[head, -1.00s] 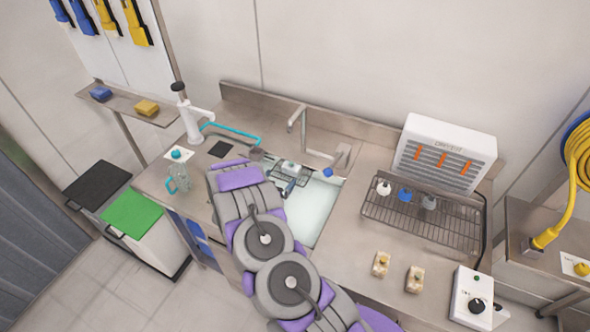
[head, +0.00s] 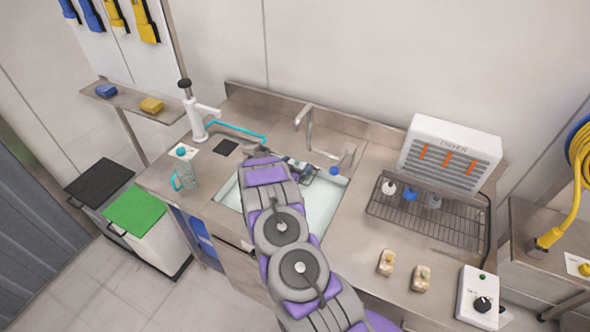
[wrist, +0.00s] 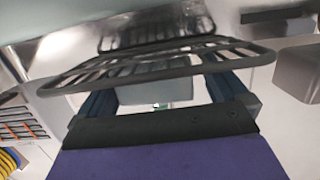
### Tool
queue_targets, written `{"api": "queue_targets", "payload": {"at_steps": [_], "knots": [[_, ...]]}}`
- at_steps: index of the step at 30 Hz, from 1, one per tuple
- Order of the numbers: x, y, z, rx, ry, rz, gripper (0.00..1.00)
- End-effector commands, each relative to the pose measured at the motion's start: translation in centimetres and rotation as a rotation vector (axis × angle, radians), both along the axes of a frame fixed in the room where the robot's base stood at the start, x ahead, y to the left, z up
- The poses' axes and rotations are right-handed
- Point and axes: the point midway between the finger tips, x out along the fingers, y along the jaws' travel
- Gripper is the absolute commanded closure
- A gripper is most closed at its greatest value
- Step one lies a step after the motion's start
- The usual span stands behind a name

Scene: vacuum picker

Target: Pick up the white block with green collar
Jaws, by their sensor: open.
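My gripper (head: 303,170) is over the sink, well left of and behind both blocks, partly hidden by my arm. In the wrist view my gripper (wrist: 158,50) shows two dark, ribbed, loop-shaped fingers spread apart, and I see no block between them.
The sink basin (head: 230,196) lies under my arm, with a faucet (head: 309,125) behind. A wire rack (head: 430,222) holds several small bottles before the white dryer (head: 450,154). A control box (head: 478,297) stands right of the blocks. Bare counter lies between sink and blocks.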

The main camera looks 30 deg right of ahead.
Motion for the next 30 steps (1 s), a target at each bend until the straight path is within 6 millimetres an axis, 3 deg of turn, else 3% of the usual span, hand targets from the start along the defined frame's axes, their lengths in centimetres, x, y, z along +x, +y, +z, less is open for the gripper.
{"api": "queue_targets", "payload": {"at_steps": [8,27,30], "knots": [[0.34,-1.15,-0.16,0.005,-0.003,-0.002,0.00],[0.38,-0.87,-0.13,0.002,-0.002,-0.001,0.59],[0.37,-0.88,-0.14,0.003,-0.001,-0.002,0.59]]}}
